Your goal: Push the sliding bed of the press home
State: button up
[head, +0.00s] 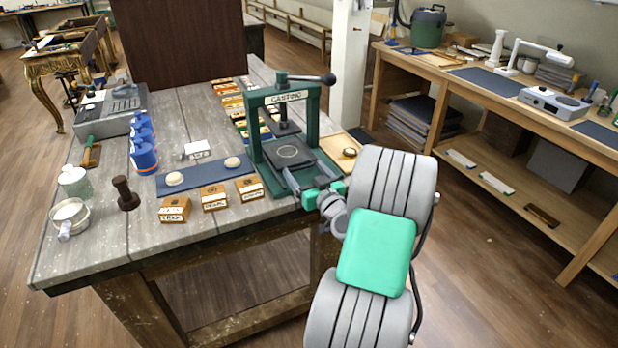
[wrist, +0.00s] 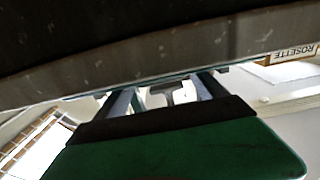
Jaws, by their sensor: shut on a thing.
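The green press (head: 287,95) stands upright at the right end of the grey wooden table, its lettered crossbar and dark lever at the top. Its sliding bed (head: 290,154), a dark plate with a round disc, sits low in the frame, with its front end toward my arm. My gripper (head: 318,187) is at the bed's front end, low at the table's front corner, and is shut on it. The exact contact is small and partly hidden by the fingers. The wrist view shows a dark-edged green surface close up, probably my gripper's own body, with little of the bed clear.
Labelled wooden boxes (head: 215,197) stand left of the press, beside a blue mat (head: 205,176) with pale round pieces. A wooden board (head: 341,149) lies right of the press. A workbench (head: 500,90) stands at the right. Open floor lies between table and workbench.

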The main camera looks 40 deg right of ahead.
jog(key=shift+x, duration=0.8)
jog(key=shift+d+r, duration=0.15)
jog(key=o, duration=1.8)
jog(key=shift+w+d, duration=0.1)
jog(key=shift+w, duration=0.1)
